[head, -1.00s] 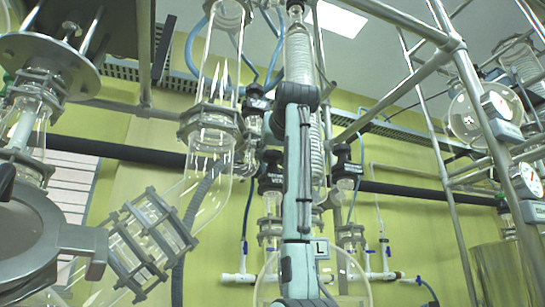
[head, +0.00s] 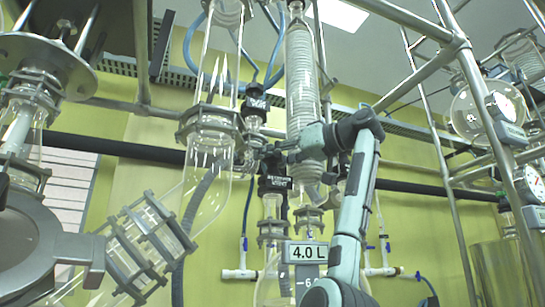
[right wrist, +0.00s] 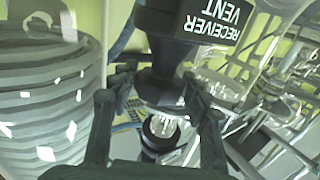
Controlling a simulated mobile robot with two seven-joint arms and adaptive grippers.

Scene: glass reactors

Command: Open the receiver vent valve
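The receiver vent valve has a black head with a white-lettered label (head: 275,184) on a glass neck, left of the coiled glass condenser in the head view. In the right wrist view its label (right wrist: 215,20) reads upside down at the top, with the flared black knob (right wrist: 165,80) below it. My right gripper (head: 273,156) reaches in from the right at the knob's height. In the right wrist view its fingers (right wrist: 160,92) stand apart, one on each side of the knob. Whether they touch it is unclear. My left gripper is out of view.
Another black-headed valve (head: 255,103) hangs just above my right gripper. The glass condenser (head: 301,75) stands close by and shows ridged in the right wrist view (right wrist: 45,100). A 4.0 L sign (head: 305,252) is below. Metal frame tubes (head: 465,130) stand at right.

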